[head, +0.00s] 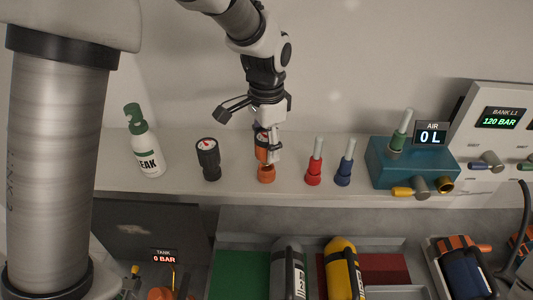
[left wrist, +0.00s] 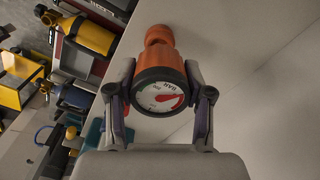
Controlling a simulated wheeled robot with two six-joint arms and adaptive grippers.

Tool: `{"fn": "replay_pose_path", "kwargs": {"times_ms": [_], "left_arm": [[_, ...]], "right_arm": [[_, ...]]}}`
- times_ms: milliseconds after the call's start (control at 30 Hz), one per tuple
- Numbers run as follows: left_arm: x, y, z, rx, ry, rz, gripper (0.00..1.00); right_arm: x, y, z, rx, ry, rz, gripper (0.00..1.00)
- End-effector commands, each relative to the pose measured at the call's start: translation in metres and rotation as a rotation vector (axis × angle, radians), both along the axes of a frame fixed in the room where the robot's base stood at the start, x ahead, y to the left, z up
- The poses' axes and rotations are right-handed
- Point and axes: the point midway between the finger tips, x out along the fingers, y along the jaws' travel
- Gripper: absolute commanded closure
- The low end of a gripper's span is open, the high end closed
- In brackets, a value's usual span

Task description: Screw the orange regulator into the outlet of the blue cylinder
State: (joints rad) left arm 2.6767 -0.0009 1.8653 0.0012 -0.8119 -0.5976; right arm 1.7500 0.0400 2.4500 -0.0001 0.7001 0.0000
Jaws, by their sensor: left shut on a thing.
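The orange regulator (head: 266,173) is upright at the back shelf, its round gauge facing up. Whether its base touches the shelf, I cannot tell. My left gripper (head: 266,148) reaches down from above and is shut on the regulator. The left wrist view shows the regulator's orange body (left wrist: 160,62) and white dial with a red needle between the two fingers of the gripper (left wrist: 162,97). The fingers grip the sides near the gauge. My right gripper is not in view.
A black gauge regulator (head: 208,160) and a white leak bottle (head: 146,150) stand left on the shelf. Red (head: 314,172) and blue (head: 345,170) fittings and a teal box (head: 400,168) stand right. Grey (head: 287,265) and yellow (head: 342,265) cylinders lie below.

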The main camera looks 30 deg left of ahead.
Motion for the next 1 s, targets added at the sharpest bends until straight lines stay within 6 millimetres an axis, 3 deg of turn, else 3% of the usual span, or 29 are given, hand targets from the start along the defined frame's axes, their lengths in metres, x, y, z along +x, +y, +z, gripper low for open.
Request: {"fn": "replay_pose_path", "kwargs": {"times_ms": [600, 1000], "left_arm": [[0.0, 0.0, 0.023, 0.0, -0.001, 0.0, 0.97], [0.0, 0.0, 0.024, 0.0, -0.001, 0.0, 0.97]], "right_arm": [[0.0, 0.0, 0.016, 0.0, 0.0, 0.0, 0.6], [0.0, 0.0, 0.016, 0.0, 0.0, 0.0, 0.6]]}}
